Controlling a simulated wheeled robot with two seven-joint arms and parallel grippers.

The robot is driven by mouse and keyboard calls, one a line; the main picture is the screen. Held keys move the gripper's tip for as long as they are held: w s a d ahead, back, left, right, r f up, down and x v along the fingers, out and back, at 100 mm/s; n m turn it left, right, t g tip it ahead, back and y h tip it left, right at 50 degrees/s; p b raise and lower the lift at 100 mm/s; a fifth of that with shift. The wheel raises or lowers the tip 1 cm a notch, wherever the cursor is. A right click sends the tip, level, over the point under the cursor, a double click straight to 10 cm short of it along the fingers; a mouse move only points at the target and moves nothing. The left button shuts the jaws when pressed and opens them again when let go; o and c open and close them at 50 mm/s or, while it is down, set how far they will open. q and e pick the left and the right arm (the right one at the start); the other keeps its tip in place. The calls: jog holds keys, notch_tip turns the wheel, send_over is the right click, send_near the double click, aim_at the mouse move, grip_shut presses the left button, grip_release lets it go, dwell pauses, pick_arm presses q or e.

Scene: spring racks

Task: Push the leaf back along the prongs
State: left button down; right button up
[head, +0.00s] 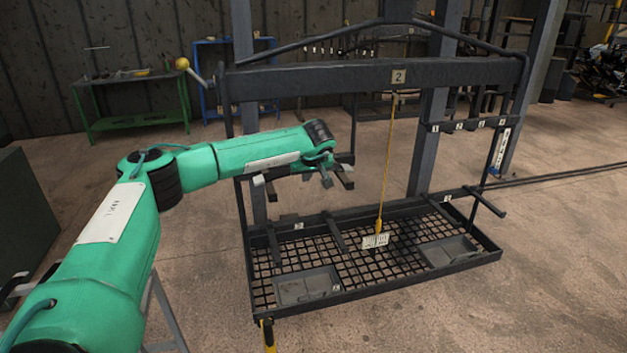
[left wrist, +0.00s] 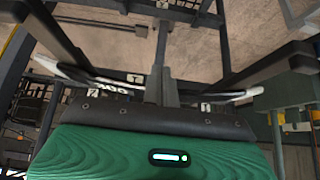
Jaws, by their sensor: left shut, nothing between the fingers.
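The leaf (left wrist: 110,86) is a long, slightly bowed strip, dark with pale ends and white lettering. In the left wrist view it lies crosswise over two dark prongs, the left prong (left wrist: 58,38) and the right prong (left wrist: 268,66). In the head view my left arm hides most of the rack's prongs and the leaf. My left gripper (head: 326,180) is shut and empty at the prongs on the rack's left part. It also shows in the left wrist view (left wrist: 162,75), in front of the leaf's middle; I cannot tell whether it touches. My right gripper is out of view.
The rack's top beam (head: 370,78) carries a "2" plate (head: 398,76). A green bench (head: 130,82) stands behind at the left.

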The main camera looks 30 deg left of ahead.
pick_arm(q)
jog(key=shift+w+a, duration=1.75)
jog(key=shift+a, duration=0.25)
jog(key=shift+s+d+p, duration=0.55)
jog(key=shift+s+d, duration=0.4)
jog(key=shift+d, duration=0.1)
jog(key=shift+s+d+p, duration=0.3)
jog(key=shift+s+d, duration=0.75)
jog(key=shift+d, duration=0.2)
